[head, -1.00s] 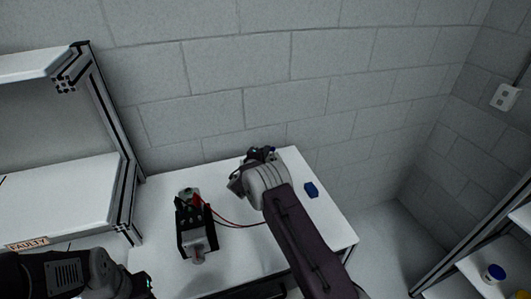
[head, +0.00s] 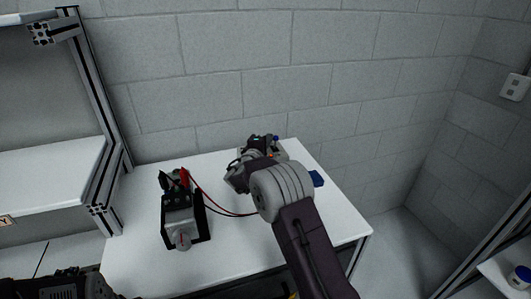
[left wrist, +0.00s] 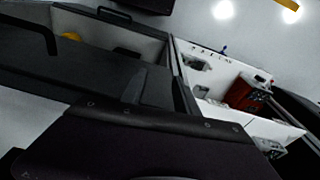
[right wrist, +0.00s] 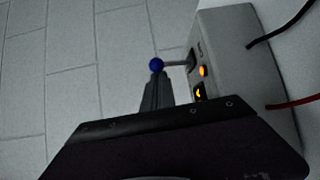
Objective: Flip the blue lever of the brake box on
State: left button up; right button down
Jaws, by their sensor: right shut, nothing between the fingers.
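The brake box (right wrist: 235,45) is a grey box with orange lights at the back of the white table. It also shows in the head view (head: 277,152), partly hidden by my right arm. Its lever ends in a blue ball (right wrist: 156,65) and sticks out sideways from the box face in the right wrist view. My right gripper (right wrist: 155,82) is shut and empty, its fingertips just below the blue ball in that view; I cannot tell whether they touch it. My left gripper (left wrist: 136,88) is a dark shape in the left wrist view, and its jaws are unclear.
A motor in a black bracket (head: 183,215) stands on the white table (head: 245,245), with red and black wires running toward the box. A blue block (head: 317,179) lies right of my right arm. A shelf frame (head: 92,95) stands at left, a block wall behind.

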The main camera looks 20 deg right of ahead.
jog(key=shift+p, duration=0.5)
jog(key=shift+s+a, duration=0.2)
jog(key=shift+a, duration=0.05)
pick_arm(q)
jog(key=shift+f+b, duration=0.9)
jog(key=shift+f, duration=0.05)
pick_arm(e)
jog(key=v, duration=0.8)
jog(key=shift+s, duration=0.3)
jog(key=shift+a, duration=0.1)
